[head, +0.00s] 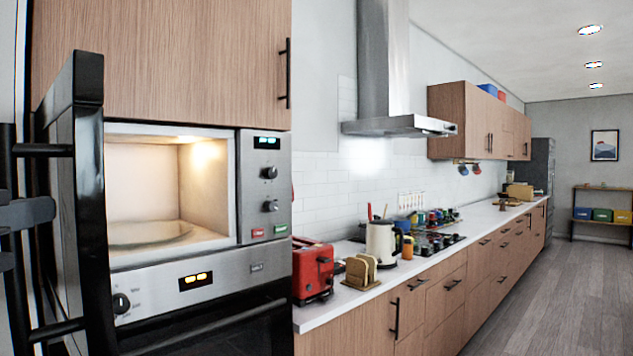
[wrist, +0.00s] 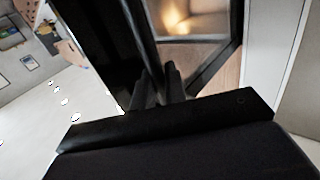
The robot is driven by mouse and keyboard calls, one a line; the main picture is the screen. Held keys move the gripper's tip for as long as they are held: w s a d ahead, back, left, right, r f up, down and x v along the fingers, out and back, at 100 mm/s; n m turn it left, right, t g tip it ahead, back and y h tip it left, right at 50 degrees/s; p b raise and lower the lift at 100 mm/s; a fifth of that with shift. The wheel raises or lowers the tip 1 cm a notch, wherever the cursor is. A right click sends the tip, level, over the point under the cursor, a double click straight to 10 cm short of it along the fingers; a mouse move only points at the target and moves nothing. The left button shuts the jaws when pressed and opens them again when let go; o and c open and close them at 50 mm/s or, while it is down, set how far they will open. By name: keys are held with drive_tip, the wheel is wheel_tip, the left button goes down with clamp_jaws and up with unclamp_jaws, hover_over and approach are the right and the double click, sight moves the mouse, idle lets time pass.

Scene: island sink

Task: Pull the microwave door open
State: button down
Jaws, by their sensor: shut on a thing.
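The microwave (head: 245,180) is built into the tall wooden cabinet, its lit cavity and pale turntable plate (head: 150,232) showing. Its black door (head: 90,190) stands wide open, swung out at the left and seen nearly edge-on. The door handle (head: 8,165) is a dark vertical bar on posts at the left picture edge. My gripper (head: 30,213) reaches the handle there, partly cut off by the frame. In the wrist view, my gripper's two dark fingers (wrist: 159,82) are shut on the handle bar (wrist: 142,40). The exact contact is dark and partly hidden.
An oven (head: 200,310) sits directly below the microwave. The counter to the right holds a red toaster (head: 313,270), a bread rack (head: 361,272) and a white kettle (head: 381,243). The grey floor (head: 540,300) at the right is clear.

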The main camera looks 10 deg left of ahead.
drive_tip(key=shift+s+a, duration=0.7)
drive_tip(key=shift+s, duration=0.05)
drive_tip(key=shift+f, duration=0.1)
drive_tip(key=c, duration=1.5)
unclamp_jaws()
drive_tip(key=shift+c, duration=0.2)
